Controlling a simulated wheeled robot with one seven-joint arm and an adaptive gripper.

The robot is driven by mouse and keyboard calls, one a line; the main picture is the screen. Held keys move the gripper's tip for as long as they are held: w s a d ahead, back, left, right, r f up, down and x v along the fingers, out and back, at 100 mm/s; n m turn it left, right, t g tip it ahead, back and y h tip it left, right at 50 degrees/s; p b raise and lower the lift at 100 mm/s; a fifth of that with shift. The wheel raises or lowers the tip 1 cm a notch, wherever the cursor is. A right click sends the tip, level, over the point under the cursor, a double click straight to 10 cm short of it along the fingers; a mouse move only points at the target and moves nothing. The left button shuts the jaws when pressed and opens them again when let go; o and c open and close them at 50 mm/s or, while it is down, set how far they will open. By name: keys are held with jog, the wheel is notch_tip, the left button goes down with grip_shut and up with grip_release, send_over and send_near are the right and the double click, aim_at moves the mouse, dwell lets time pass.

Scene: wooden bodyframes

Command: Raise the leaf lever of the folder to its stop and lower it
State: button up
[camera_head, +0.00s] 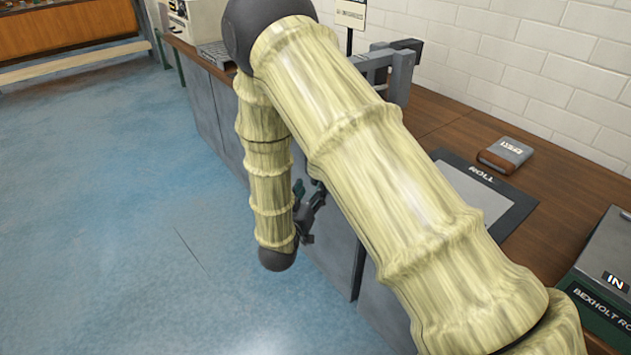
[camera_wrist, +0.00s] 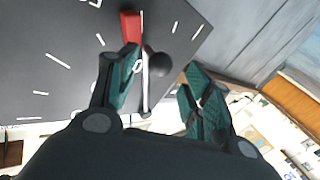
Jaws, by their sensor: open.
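In the wrist view a dark plate (camera_wrist: 60,60) with white tick marks fills the upper left. A pale rod (camera_wrist: 145,92) with a black ball knob (camera_wrist: 159,66) stands in front of it, apparently the leaf lever. A red block (camera_wrist: 131,27) sits on the plate just above. My gripper (camera_wrist: 162,68) is open, with its teal fingers either side of the knob; I cannot tell whether either touches it. In the head view my gripper (camera_head: 312,212) is low by the bench front, partly behind my arm. A grey metal frame (camera_head: 398,75), perhaps part of the folder, is mostly hidden by my arm.
The wooden bench (camera_head: 570,185) carries a dark-bordered pad marked ROLL (camera_head: 497,205), a small grey box (camera_head: 506,154) and a dark IN box (camera_head: 605,265) at the right. Grey cabinets (camera_head: 205,95) front the bench. The blue floor (camera_head: 90,200) at left is clear.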

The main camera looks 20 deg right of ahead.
jog(key=shift+x, duration=2.55)
